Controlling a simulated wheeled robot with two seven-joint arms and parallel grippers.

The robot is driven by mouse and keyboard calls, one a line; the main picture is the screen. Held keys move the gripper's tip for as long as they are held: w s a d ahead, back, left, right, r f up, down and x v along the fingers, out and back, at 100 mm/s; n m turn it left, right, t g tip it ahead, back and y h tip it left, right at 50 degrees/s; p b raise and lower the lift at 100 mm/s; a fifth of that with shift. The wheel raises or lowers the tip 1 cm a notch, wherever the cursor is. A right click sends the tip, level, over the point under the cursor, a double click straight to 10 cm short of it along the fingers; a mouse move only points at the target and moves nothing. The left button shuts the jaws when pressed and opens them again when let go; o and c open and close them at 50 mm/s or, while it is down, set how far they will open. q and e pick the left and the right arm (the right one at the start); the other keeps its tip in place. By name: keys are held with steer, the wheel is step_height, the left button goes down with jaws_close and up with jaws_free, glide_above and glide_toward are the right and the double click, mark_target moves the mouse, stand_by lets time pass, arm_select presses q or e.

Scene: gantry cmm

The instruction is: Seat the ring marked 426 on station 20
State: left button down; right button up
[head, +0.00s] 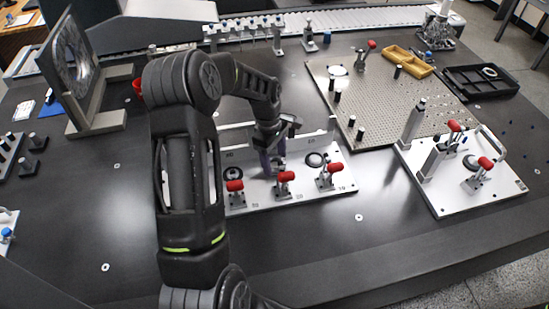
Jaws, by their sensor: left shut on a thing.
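My left gripper (274,160) is low over the middle of a white fixture plate (313,193), at the middle station behind the central red-handled clamp (285,177). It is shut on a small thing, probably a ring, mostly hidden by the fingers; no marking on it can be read. I cannot tell whether it touches the plate. The station numbers are too small to read surely. My right gripper is not in view.
Red-handled clamps (235,187) (329,169) stand at the plate's front. A perforated plate (390,105) with posts lies behind right, a second clamp fixture (465,175) at right. A yellow tray (407,62) and black tray (480,82) stand farther back. The table's front is clear.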

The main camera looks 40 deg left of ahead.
mark_target(272, 165)
arm_select(q)
steer(key=shift+c, duration=1.1)
jaws_free()
steer(key=shift+w+a+r, duration=0.15)
steer(key=shift+r, duration=0.45)
step_height(272, 165, up, 7)
steer(key=shift+s+a+f+b, duration=0.2)
steer(key=shift+s+a+b, duration=0.05)
steer(key=shift+a+b, duration=0.1)
steer(key=shift+d, duration=0.1)
